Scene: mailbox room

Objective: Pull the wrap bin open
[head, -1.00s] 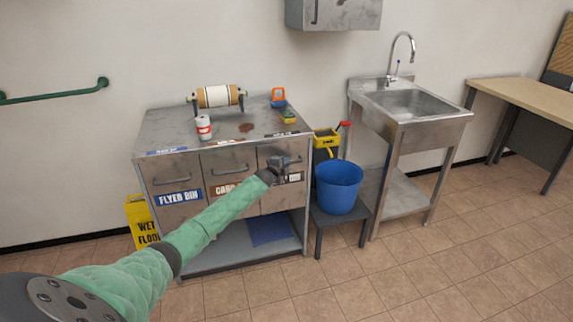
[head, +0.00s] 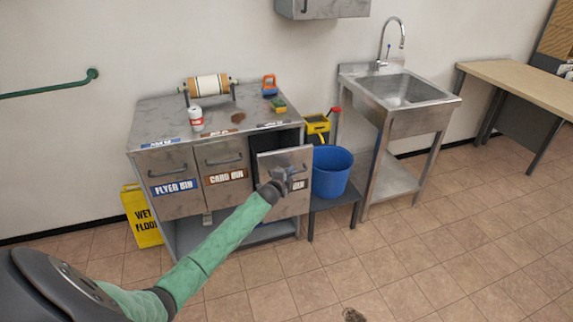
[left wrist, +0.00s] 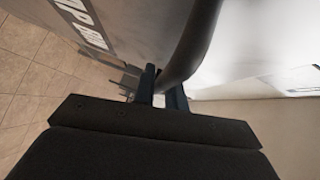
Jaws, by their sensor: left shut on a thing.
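The wrap bin (head: 294,206) is the rightmost of three metal bins in the cabinet. Its front stands out from the cabinet, with a dark opening showing behind its top edge. My arm and gripper hide part of its label; the end of the label also shows in the left wrist view (left wrist: 82,22). My left gripper (head: 283,178) is at the front of this bin, shut on its handle. In the left wrist view the handle (left wrist: 192,40) is a dark curved bar running between the fingers. My right gripper is not in view.
The flyer bin (head: 172,170) and card bin (head: 225,160) are closed to the left. A blue bucket (head: 331,174) stands on a low stand close to the right of the open bin. A yellow wet-floor sign (head: 143,216) stands at left.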

